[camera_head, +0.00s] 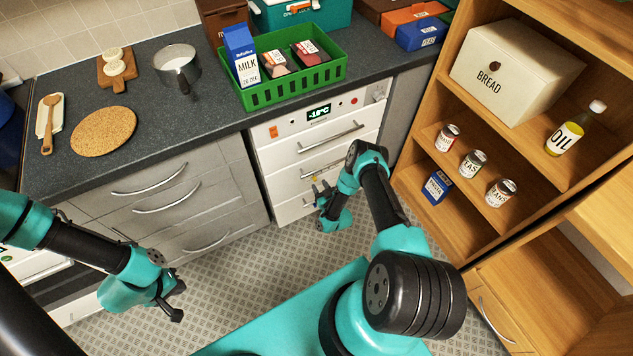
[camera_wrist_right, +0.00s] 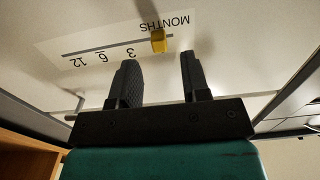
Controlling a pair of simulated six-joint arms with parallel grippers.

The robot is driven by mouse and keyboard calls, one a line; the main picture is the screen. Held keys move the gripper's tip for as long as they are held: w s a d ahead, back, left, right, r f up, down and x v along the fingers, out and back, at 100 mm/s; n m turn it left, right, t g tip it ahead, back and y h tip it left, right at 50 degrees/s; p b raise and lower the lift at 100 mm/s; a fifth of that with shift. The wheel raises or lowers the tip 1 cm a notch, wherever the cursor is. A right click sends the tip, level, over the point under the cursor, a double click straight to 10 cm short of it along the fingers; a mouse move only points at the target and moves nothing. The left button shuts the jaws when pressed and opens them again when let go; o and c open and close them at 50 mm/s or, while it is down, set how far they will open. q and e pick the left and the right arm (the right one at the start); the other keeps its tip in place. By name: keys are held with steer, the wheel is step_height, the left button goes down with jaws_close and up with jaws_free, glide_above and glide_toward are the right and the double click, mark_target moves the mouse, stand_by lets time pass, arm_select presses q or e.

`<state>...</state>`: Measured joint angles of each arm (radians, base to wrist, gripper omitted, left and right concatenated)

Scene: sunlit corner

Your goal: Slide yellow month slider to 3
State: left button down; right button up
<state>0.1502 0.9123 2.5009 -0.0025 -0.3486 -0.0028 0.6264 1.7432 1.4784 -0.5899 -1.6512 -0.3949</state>
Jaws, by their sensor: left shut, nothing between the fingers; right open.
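The yellow month slider (camera_wrist_right: 158,41) sits on a white drawer front in the right wrist view. It is at the right end of a dark scale line, beside the upside-down word MONTHS. The mark 3 (camera_wrist_right: 131,52) lies to its left, with 6 and 12 further left. My right gripper (camera_wrist_right: 158,64) is open, and the slider shows just beyond and between its fingertips, with no clear contact. In the head view my right gripper (camera_head: 322,190) is in front of the white drawers. My left gripper (camera_head: 177,302) is shut and empty above the floor at lower left.
The white freezer unit (camera_head: 285,155) has several bar handles and a display reading -18°C. A green crate (camera_head: 300,92) with milk and packages stands on the counter above. A wooden shelf (camera_head: 520,130) stands close on the right. Open floor lies between my arms.

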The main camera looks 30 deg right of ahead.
mark_target(316, 180)
steer(key=shift+w, duration=1.65)
jaws_close()
